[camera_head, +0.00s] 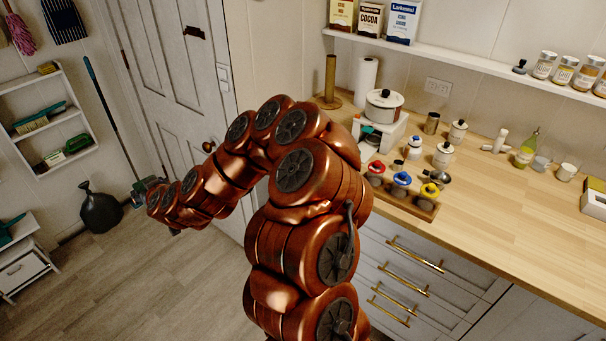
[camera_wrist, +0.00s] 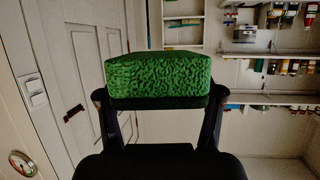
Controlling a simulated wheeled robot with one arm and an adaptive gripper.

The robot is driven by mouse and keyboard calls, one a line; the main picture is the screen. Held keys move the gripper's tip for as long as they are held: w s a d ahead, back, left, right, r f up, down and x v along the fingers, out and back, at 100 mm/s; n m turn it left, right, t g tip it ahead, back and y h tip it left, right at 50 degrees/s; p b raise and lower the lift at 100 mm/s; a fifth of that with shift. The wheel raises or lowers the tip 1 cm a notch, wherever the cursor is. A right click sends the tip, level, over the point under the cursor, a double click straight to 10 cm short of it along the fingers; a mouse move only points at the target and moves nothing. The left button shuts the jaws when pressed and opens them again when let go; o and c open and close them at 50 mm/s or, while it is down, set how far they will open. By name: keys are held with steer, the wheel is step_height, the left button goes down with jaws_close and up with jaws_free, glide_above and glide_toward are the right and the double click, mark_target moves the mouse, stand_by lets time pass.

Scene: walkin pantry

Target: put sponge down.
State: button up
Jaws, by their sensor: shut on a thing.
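A green sponge (camera_wrist: 158,78) with a rough, porous face is held between the two dark fingers of my gripper (camera_wrist: 160,105) in the wrist view. The fingers are shut on it from left and right, and nothing touches it from below that I can see. In the head view my copper-coloured arm reaches to the left, in front of the door. The gripper end and the sponge are hidden or too small to make out there.
A wooden counter (camera_head: 478,215) with jars, canisters and a pot (camera_head: 383,106) runs along the right. A white door (camera_head: 180,75) stands behind my arm. A small wall shelf (camera_head: 84,117) with brushes hangs at left. The floor at left is mostly clear.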

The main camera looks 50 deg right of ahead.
steer(key=s+d+f+m+g+h+b, duration=0.1)
steer(key=s+d+f+m+h+b, duration=0.15)
steer(key=d, duration=0.55)
steer(key=s+d+f+m+g+h+b, duration=0.1)
steer(key=d+f+m+g+h+b, duration=0.15)
steer(key=d, duration=0.65)
steer(key=s+d+f+m+g+h+b, duration=0.1)
steer(key=d+f+m+h+b, duration=0.15)
steer(key=d, duration=0.55)
steer(key=s+d+m+g+h+b, duration=0.1)
steer(key=s+d+m+g+b, duration=0.1)
steer(key=s+d, duration=0.4)
steer(key=s+d+f+m+g+h+b, duration=0.1)
steer(key=s+d, duration=0.5)
steer(key=d, duration=0.6)
steer(key=s+d+m+g+h+b, duration=0.2)
steer(key=s+d+m+g+b, duration=0.3)
steer(key=d, duration=0.4)
steer(key=shift+s+d+f+m+g, duration=0.25)
steer(key=shift+s+d+f+m, duration=0.05)
steer(key=shift+s+d+m, duration=0.15)
steer(key=shift+a+f+b, duration=0.1)
steer(key=shift+f+b, duration=0.3)
steer(key=shift+f, duration=1.3)
steer(key=shift+f, duration=0.15)
steer(key=o, duration=0.8)
